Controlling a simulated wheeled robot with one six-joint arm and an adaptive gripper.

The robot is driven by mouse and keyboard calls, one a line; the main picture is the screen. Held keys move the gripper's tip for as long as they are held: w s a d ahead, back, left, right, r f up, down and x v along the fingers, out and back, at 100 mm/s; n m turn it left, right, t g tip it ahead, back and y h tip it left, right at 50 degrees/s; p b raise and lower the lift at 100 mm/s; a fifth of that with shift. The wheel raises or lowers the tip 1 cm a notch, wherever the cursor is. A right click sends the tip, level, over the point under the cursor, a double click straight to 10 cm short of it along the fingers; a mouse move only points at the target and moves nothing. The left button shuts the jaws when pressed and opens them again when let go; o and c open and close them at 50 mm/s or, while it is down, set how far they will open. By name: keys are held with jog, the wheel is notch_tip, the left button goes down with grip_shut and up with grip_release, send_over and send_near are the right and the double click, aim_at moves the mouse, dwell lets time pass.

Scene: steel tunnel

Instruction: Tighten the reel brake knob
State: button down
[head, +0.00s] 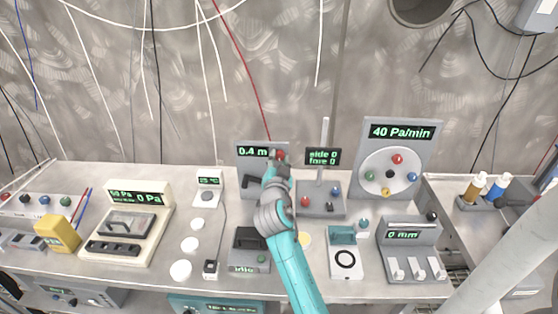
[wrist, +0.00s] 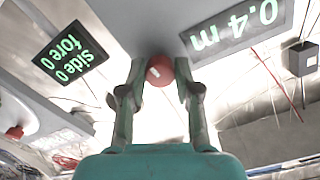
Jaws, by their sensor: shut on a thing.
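The reel brake knob is a red round knob (wrist: 159,70) with a white mark, on the grey face of the reel unit. It sits between my gripper's fingertips (wrist: 158,85) in the wrist view, and the fingers are shut on it. In the head view a bit of the red knob (head: 281,154) shows past my gripper (head: 277,163). The reel unit (head: 245,163) has a display reading "0.4 m" (wrist: 236,26). My arm hides part of the unit and whatever lies behind it.
Right of the reel unit stands a device with a "side 0 fore 0" display (head: 322,157) and small knobs. Farther right is a "40 Pa/min" panel (head: 401,131) with a dial. A red cable (head: 250,80) hangs behind.

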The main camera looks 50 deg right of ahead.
jog(key=shift+f+m, duration=0.15)
jog(key=shift+m, duration=0.45)
jog(key=c, duration=0.8)
grip_release()
jog(key=shift+a, duration=0.1)
jog(key=v, duration=1.2)
